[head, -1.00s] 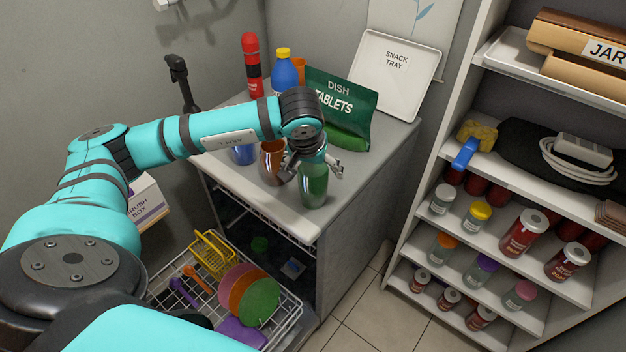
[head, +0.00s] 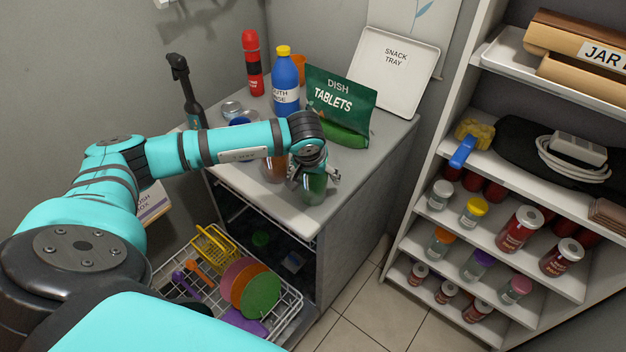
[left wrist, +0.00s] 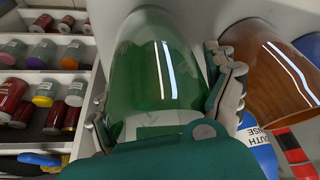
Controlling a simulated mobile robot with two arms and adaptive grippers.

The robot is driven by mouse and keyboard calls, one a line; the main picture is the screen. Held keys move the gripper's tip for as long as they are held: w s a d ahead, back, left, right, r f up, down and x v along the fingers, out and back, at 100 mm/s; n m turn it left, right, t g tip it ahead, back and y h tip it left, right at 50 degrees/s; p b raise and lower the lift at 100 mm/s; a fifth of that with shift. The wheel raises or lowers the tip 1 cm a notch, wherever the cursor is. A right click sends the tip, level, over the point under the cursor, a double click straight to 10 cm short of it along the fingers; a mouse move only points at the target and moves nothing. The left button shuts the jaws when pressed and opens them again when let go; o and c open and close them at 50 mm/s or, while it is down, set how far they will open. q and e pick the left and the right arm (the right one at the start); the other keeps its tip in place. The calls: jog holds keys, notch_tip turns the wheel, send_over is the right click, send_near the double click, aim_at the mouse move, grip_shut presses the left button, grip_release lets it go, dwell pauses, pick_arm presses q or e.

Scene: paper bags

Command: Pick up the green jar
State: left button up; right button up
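The green jar (head: 314,190) stands upright near the front edge of the grey counter (head: 365,160). My left gripper (head: 316,177) reaches down over it from above, with a finger on either side. In the left wrist view the green glass (left wrist: 157,75) fills the space between the fingers (left wrist: 160,108). The fingers lie close along the jar's sides and look open; firm contact cannot be made out. The gripper and wrist hide the jar's upper part in the head view. My right gripper is not in view.
A brown jar (head: 274,168) stands close beside the green one, left and behind; it also shows in the left wrist view (left wrist: 265,70). A green dish tablets bag (head: 340,105) and a blue bottle (head: 285,80) stand behind. A wire dish rack (head: 290,325) is below; shelves stand right.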

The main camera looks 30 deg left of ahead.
pick_arm(q)
jog(key=shift+s, duration=0.1)
jog(key=c, duration=0.9)
jog(key=shift+c, duration=0.2)
